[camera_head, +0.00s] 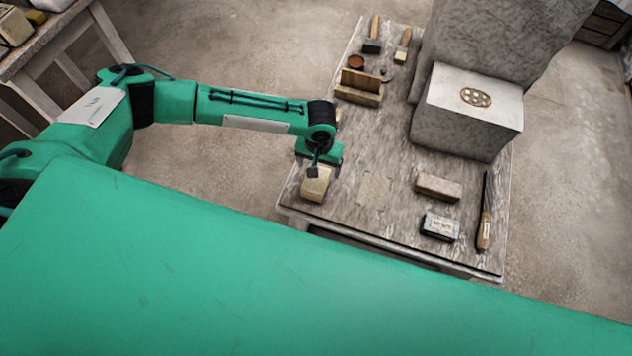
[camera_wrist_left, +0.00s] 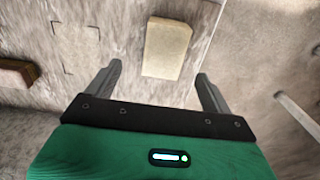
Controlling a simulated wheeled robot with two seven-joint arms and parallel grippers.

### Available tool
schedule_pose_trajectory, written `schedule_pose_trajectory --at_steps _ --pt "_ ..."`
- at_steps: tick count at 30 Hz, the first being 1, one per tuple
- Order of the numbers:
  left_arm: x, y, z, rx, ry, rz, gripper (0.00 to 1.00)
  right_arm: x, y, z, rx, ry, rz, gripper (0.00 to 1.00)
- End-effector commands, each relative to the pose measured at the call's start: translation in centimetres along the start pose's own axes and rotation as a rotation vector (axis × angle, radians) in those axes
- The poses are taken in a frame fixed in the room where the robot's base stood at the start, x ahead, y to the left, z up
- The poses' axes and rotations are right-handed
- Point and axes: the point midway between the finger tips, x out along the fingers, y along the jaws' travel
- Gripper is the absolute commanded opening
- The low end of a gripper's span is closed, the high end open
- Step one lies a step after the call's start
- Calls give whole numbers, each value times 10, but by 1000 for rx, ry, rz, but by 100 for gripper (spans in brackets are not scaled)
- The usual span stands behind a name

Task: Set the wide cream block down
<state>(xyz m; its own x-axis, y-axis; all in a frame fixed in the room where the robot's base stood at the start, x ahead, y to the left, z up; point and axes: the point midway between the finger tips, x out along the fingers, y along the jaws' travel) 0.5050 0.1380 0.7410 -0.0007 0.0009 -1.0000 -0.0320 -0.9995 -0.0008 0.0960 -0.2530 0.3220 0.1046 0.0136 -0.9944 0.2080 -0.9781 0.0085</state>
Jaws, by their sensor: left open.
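The wide cream block (camera_head: 315,184) lies on the grey wooden table near its front left corner. In the left wrist view the cream block (camera_wrist_left: 166,48) lies beyond and between my spread fingers. My left gripper (camera_head: 314,170) is at the block in the head view, and its fingers partly cover it there. In the left wrist view my left gripper (camera_wrist_left: 158,82) is open, with a gap between each finger and the block. A marked rectangle (camera_head: 375,190) on the table lies right of the block. It also shows in the wrist view (camera_wrist_left: 77,48). My right gripper is not in view.
A brown block (camera_head: 438,187), a small dark labelled box (camera_head: 439,227) and a wooden-handled tool (camera_head: 484,229) lie to the right. A large stone block (camera_head: 467,112) stands behind them. A wooden holder (camera_head: 360,87) and brushes (camera_head: 372,44) are farther back.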

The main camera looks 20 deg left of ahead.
Motion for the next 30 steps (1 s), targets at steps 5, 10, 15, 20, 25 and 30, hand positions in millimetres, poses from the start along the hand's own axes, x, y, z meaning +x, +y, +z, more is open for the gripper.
schedule_pose_trajectory --at_steps 5,10,15,20,25,30 --pt "35 0 0 0 -1 -1 85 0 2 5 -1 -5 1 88" --pt "52 0 0 1 0 1 85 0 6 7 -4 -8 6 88" --pt "64 -3 0 2 0 -1 85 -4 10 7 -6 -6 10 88" --pt "88 -8 0 3 1 -2 85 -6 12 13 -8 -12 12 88" --pt "104 -7 1 2 0 0 85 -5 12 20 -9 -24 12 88" --pt "107 -8 1 2 1 1 85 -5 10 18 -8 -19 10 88"
